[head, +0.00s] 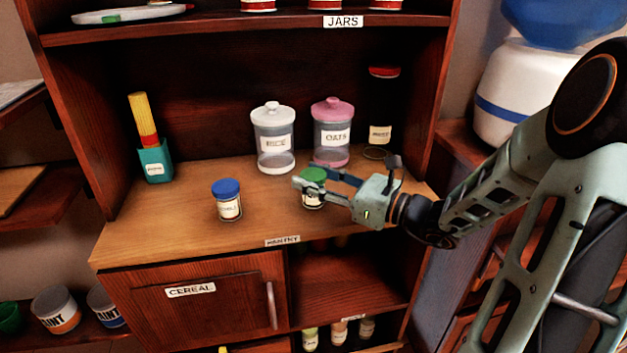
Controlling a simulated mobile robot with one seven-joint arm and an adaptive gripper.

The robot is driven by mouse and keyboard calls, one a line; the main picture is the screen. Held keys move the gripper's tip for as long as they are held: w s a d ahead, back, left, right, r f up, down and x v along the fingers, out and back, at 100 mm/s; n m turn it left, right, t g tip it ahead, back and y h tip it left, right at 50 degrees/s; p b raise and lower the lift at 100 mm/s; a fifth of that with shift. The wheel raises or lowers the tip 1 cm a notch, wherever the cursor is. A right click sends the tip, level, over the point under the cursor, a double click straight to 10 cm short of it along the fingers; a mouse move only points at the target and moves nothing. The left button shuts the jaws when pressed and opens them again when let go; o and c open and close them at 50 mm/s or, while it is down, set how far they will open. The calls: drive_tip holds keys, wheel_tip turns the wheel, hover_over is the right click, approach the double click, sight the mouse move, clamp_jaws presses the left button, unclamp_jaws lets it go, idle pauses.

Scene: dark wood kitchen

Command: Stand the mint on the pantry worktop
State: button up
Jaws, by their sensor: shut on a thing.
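My gripper (311,178) reaches in from the right over the pantry worktop (165,232). It is shut on a small jar with a green lid (313,201), one finger on each side near the lid. The jar is upright and looks like the mint, but its label is too small to read. Its base is at or just above the worktop; I cannot tell whether it touches. The fingers hide part of the jar.
A blue-lidded jar (228,201) stands to the left. Behind are a white-lidded jar (273,140), a pink-lidded oats jar (333,132) and a tall dark jar (381,110). A teal holder (154,162) stands far left. The front left worktop is clear.

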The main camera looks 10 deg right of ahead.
drive_tip(key=shift+f, duration=0.2)
drive_tip(key=o, duration=1.4)
drive_tip(key=shift+c, duration=0.2)
drive_tip(key=shift+r, duration=0.2)
drive_tip(key=p+v, duration=0.2)
drive_tip(key=v, duration=1)
drive_tip(key=shift+p, duration=0.4)
